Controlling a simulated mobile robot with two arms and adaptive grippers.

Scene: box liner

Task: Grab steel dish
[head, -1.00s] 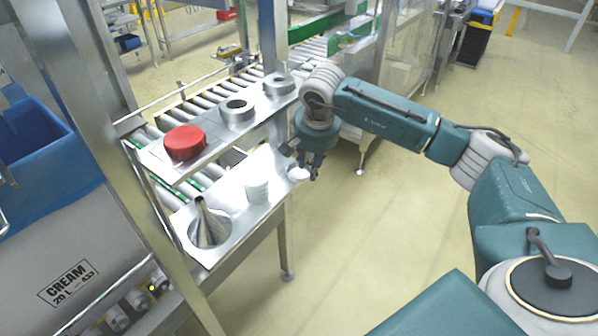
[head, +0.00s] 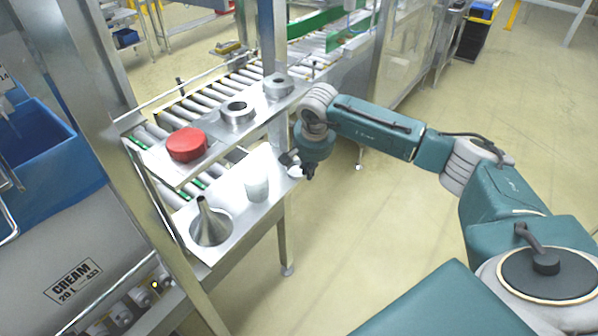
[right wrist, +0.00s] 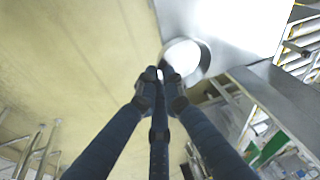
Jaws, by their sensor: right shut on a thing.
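My left gripper is not in view.
The upper shelf holds a red lid (head: 187,145) and two steel rings (head: 238,112). A steel post rises behind the dish. Open floor lies to the right.

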